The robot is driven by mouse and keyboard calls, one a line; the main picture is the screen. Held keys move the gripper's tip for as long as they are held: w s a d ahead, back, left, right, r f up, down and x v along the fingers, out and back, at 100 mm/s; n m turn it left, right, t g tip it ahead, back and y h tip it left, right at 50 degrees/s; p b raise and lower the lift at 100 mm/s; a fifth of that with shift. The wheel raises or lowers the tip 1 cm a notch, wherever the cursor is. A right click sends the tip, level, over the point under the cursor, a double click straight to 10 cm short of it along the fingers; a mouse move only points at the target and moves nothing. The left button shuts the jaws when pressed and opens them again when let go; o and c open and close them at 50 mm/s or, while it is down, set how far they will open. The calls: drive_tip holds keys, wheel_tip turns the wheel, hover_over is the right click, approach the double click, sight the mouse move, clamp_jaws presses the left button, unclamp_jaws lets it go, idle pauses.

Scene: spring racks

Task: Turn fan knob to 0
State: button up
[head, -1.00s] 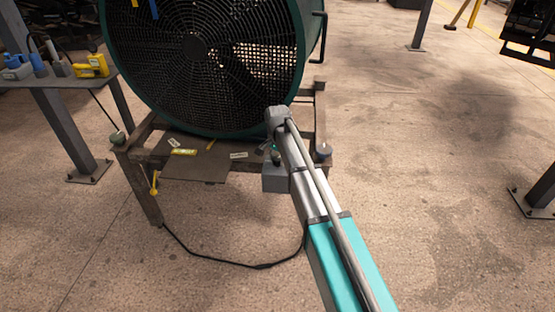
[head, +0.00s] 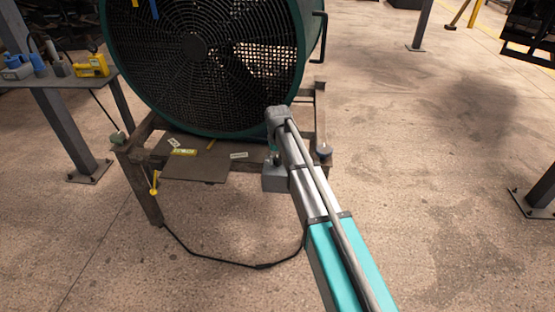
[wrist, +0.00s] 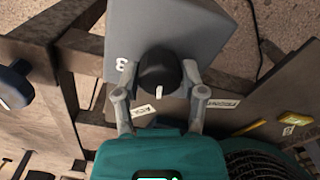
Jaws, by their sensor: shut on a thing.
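The fan knob (wrist: 160,77) is black with a white pointer mark and sits on a grey control box (wrist: 190,25) in the wrist view. A white figure that looks like a 3 is on the box face left of the knob. My gripper (wrist: 158,90) has one finger on each side of the knob and is shut on it. In the head view the box (head: 275,183) is at the front of the fan stand, and my arm hides the knob. The big round fan (head: 195,47) stands behind it.
A black cable (head: 225,262) lies on the floor. A table (head: 60,82) with tools stands at left.

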drive_tip(key=n, duration=0.4)
drive_tip(key=shift+n, duration=0.3)
drive_tip(key=n, duration=0.4)
drive_tip(key=shift+n, duration=0.4)
drive_tip(key=o, duration=1.2)
drive_tip(key=shift+c, duration=0.2)
drive_tip(key=shift+m, duration=0.4)
